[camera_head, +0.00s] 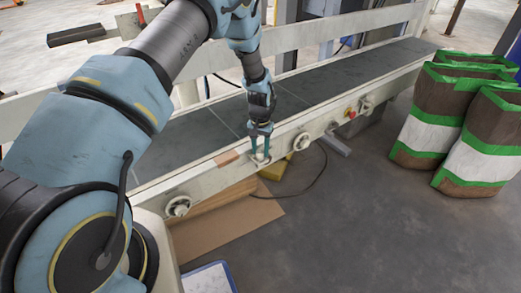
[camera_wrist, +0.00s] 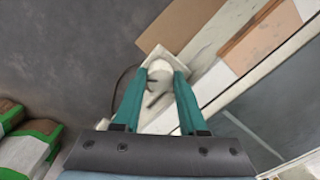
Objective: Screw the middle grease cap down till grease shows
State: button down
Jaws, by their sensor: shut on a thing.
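My gripper (camera_head: 261,142) points down at the near side rail of the conveyor. Its teal fingers are shut on a white round cap, which shows between the fingertips in the wrist view (camera_wrist: 159,70). The cap sits on a pale square block (camera_wrist: 150,52) at the rail. The fingers hide the cap's sides, and I see no grease around it. Other pale round fittings sit along the same rail, one at the left (camera_head: 178,206), one just right of my gripper (camera_head: 301,141) and one farther right (camera_head: 366,104).
The dark conveyor belt (camera_head: 340,80) runs behind the rail. A red button (camera_head: 350,113) is on the rail. Brown, white and green bags (camera_head: 484,140) stand at the right. Cardboard (camera_head: 225,232) and a clipboard (camera_head: 208,279) lie below.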

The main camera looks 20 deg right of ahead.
aim_at(260, 151)
jog(key=shift+w+m, duration=0.1)
jog(key=shift+m, duration=2.2)
jog(key=shift+c, duration=2.2)
grip_release()
jog(key=shift+r, duration=0.1)
notch_tip(260, 151, up, 11)
jog(key=shift+f, duration=0.2)
